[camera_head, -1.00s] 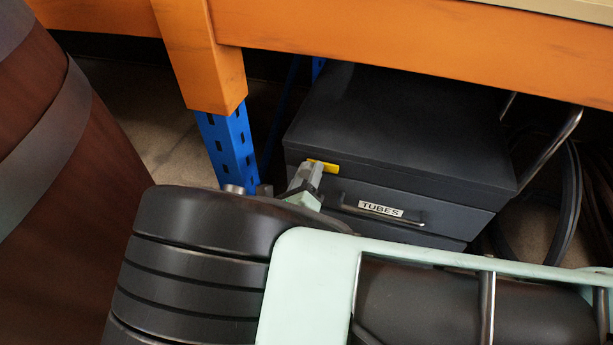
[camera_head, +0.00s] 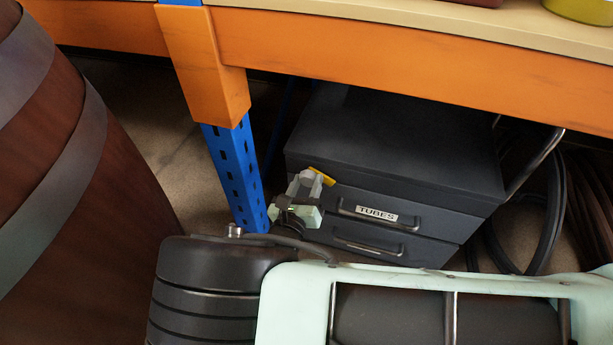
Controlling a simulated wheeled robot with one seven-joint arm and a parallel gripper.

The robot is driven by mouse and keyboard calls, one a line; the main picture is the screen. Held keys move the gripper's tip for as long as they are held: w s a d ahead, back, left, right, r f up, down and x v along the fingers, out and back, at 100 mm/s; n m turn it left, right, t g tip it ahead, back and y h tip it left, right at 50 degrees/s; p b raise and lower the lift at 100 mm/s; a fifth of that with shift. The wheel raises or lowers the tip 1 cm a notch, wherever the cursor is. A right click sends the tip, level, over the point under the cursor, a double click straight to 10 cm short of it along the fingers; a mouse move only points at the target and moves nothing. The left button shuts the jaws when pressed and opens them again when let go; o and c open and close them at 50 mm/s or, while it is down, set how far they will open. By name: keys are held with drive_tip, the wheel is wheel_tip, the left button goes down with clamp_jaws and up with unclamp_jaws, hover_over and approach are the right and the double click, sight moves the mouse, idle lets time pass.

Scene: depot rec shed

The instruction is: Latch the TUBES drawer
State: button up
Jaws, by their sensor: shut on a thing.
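The TUBES drawer (camera_head: 430,219) is the upper drawer of a dark grey cabinet (camera_head: 400,140) under the bench. It has a white TUBES label and a bar handle (camera_head: 350,209), and its front looks flush with the cabinet. A yellow latch (camera_head: 325,177) sits at the drawer's upper left, tilted down to the right. My gripper (camera_head: 309,184) is at the latch and shut on it; its fingers hide the latch's left part and the drawer's left edge.
A second drawer (camera_head: 350,240) lies below. A blue post (camera_head: 233,170) stands close left of my gripper, under the orange beam (camera_head: 400,65). A brown barrel (camera_head: 80,190) fills the left. Black coiled hoses (camera_head: 555,215) lie right of the cabinet.

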drive_tip(key=m+p, duration=0.4)
drive_tip(key=m, duration=0.2)
drive_tip(key=shift+r+m, duration=0.1)
drive_tip(key=shift+m, duration=0.2)
drive_tip(key=m+p, duration=0.2)
drive_tip(key=m, duration=0.1)
drive_tip(key=shift+m+p, duration=0.9)
drive_tip(key=shift+m, duration=0.7)
drive_tip(key=o, duration=1)
drive_tip(key=shift+c, duration=0.2)
drive_tip(key=shift+s+a, duration=0.1)
